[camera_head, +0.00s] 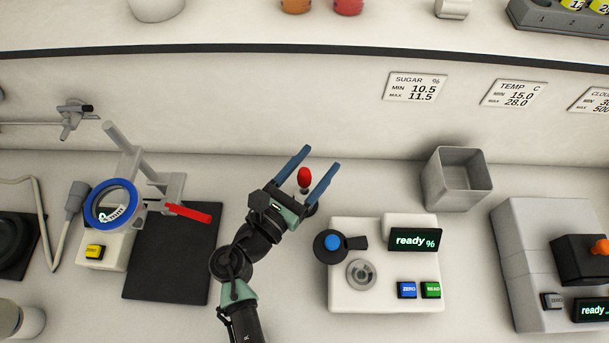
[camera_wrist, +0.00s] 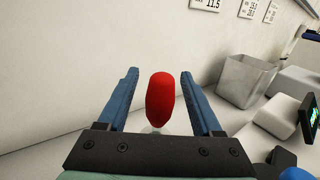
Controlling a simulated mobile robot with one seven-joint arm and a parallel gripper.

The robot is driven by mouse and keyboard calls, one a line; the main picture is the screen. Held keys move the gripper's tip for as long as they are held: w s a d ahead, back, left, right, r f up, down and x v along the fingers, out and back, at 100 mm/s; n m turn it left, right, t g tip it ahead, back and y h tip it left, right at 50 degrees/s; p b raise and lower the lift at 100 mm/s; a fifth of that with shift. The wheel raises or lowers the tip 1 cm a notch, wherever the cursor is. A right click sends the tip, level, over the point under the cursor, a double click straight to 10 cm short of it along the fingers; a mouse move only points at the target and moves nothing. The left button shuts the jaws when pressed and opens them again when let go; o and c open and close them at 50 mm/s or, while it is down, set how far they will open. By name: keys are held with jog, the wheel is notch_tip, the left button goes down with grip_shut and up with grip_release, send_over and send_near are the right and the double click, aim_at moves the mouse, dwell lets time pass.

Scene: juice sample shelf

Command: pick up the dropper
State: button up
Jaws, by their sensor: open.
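The dropper shows its red bulb (camera_head: 304,177) upright above the bench in the head view, close to the back wall. My gripper (camera_head: 312,170) is open, with its two blue fingers on either side of the bulb. In the wrist view the red bulb (camera_wrist: 160,98) stands between the fingers of my gripper (camera_wrist: 160,90), with a visible gap on each side. A pale part below the bulb is mostly hidden behind the gripper's dark front plate. I cannot tell what holds the dropper up.
A white meter (camera_head: 385,295) with a "ready %" display stands right of my gripper. A grey open bin (camera_head: 458,180) stands behind it. A dark mat (camera_head: 172,262) and a stand with a blue ring (camera_head: 134,190) and a red-handled part (camera_head: 188,212) are at left.

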jog(key=c, duration=0.9)
